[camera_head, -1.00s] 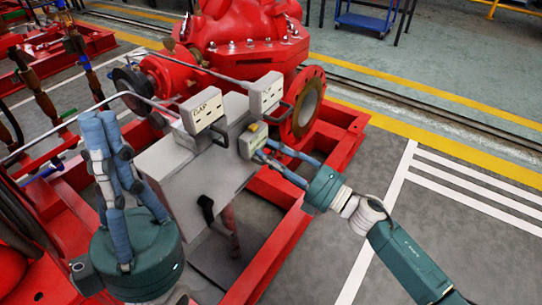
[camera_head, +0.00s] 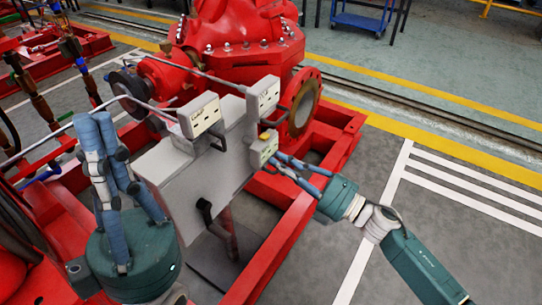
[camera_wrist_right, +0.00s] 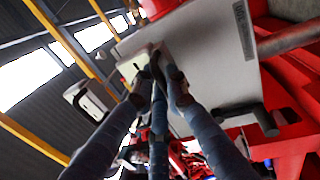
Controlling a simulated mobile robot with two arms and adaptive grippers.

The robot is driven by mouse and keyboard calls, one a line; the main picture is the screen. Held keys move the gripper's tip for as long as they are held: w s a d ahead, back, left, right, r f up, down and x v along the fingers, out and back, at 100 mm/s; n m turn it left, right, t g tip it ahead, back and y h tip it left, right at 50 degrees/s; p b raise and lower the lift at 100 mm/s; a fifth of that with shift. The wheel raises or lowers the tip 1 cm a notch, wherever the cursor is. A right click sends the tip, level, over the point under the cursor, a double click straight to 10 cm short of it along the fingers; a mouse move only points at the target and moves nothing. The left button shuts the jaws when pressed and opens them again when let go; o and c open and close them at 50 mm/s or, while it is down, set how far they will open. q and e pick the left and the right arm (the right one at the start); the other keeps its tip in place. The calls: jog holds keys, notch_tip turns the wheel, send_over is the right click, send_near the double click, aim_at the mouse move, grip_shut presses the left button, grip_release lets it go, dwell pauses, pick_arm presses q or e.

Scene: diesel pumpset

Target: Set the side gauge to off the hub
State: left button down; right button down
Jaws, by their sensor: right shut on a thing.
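A small pale box with a yellow top (camera_head: 264,150), which looks like the side gauge, is at the right edge of the light grey block (camera_head: 190,175). My right gripper (camera_head: 280,158) is shut on it from the right. In the right wrist view its fingers (camera_wrist_right: 160,72) meet at a pale box (camera_wrist_right: 134,62) beside a grey face. I cannot tell whether the gauge touches the block. Two larger pale gauge boxes with dark handles stand above, one left (camera_head: 200,115) and one right (camera_head: 263,97). My left gripper (camera_head: 95,122) points up at the left, apparently empty; its finger opening is unclear.
The red pump (camera_head: 245,45) stands behind the block, with a round flange (camera_head: 303,98) close to the right gauge box. Red base rails (camera_head: 275,245) surround the block. Thin rods (camera_head: 195,72) run out to the left. Open grey floor (camera_head: 440,225) lies to the right.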

jog(key=shift+f, duration=0.15)
jog(key=c, duration=1.8)
grip_release()
jog(key=shift+s+d, duration=0.1)
jog(key=shift+o, duration=0.2)
jog(key=shift+d, duration=0.1)
jog(key=v, duration=1.2)
jog(key=shift+d, duration=0.1)
